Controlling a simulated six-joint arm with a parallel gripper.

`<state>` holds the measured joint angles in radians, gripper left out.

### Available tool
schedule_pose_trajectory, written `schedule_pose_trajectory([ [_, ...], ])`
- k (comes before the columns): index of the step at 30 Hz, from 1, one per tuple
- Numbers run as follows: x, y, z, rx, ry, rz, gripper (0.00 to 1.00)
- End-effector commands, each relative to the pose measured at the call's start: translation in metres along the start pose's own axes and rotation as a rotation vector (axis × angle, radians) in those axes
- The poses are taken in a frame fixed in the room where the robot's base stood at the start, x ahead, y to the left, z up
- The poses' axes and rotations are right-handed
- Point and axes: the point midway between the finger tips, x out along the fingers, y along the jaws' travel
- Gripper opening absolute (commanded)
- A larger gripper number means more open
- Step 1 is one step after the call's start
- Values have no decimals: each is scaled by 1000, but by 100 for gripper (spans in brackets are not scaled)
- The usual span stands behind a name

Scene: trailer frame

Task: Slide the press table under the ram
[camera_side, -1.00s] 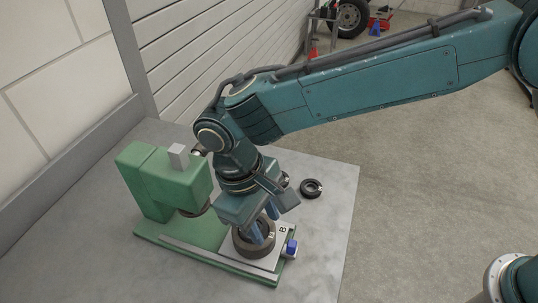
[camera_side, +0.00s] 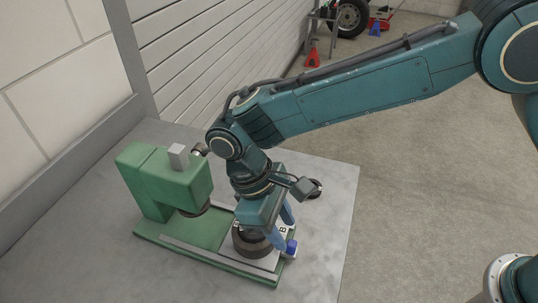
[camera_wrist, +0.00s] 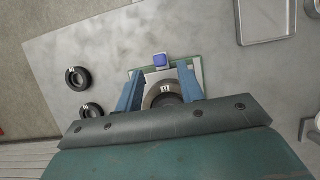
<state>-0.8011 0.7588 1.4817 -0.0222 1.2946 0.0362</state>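The green press (camera_side: 165,185) stands on the bench with its ram head (camera_side: 193,209) at the left end of a long base. The grey press table (camera_side: 262,262) sits at the base's right end, clear of the ram. A dark ring-shaped part (camera_side: 250,245) lies on it, and a blue knob (camera_side: 291,247) is on its outer end. My gripper (camera_side: 284,236) is low over the table, its blue fingers near the knob. In the wrist view the fingers are apart, and the knob (camera_wrist: 160,60) shows beyond and between their tips; contact cannot be told.
Two dark rings (camera_wrist: 77,78) (camera_wrist: 91,110) lie on the bench (camera_wrist: 110,45), apart from the press. A metal tray (camera_wrist: 265,38) is at the upper right of the wrist view. A wall (camera_side: 215,50) rises behind.

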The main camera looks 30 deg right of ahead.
Motion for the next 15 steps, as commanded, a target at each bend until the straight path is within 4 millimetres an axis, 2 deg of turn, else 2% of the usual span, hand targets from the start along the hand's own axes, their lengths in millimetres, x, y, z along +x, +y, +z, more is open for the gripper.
schedule_pose_trajectory([
  [9, 36, 0, 0, 0, -2, 0, 38],
  [15, 44, 0, 0, 0, 0, 0, 38],
])
